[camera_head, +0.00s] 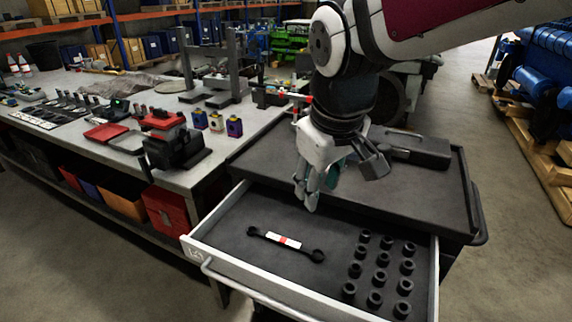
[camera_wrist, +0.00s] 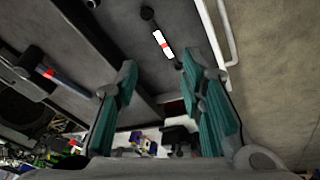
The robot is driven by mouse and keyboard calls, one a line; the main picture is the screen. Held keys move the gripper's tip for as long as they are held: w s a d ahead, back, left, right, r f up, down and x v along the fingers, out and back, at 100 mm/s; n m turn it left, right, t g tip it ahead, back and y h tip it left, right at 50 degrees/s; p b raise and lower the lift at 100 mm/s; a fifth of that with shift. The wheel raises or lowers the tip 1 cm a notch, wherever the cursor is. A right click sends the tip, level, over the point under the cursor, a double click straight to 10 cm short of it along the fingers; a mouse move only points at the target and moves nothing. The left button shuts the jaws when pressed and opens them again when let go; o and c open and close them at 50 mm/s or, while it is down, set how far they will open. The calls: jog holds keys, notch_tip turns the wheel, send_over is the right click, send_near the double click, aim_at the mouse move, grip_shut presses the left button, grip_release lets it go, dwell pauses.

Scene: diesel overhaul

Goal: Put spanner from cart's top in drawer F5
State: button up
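A dark spanner with a white and red band (camera_head: 286,242) lies flat in the open drawer (camera_head: 215,215) at the front of the cart. It also shows in the wrist view (camera_wrist: 163,44), beyond the fingertips. The label on the drawer front is too small to read surely. My gripper (camera_head: 312,195) is above the cart, near the boundary between its top (camera_head: 420,195) and the drawer, behind the spanner and apart from it. In the wrist view, the gripper's teal fingers (camera_wrist: 160,78) stand wide apart with nothing between them.
Several black sockets (camera_head: 378,270) stand in the right part of the drawer. A dark case-like object (camera_head: 415,148) lies on the cart's top. A workbench (camera_head: 215,155) with a vise (camera_head: 178,148) and many parts stands close on the left. Floor is open at the right.

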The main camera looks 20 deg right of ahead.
jog(key=s+r+m+t, duration=0.1)
jog(key=s+m, duration=0.2)
jog(key=s, duration=0.6)
jog(key=shift+s+r+t+y, duration=0.25)
jog(key=shift+r+t+y, duration=0.15)
jog(key=shift+a, duration=0.1)
jog(key=shift+c, duration=0.2)
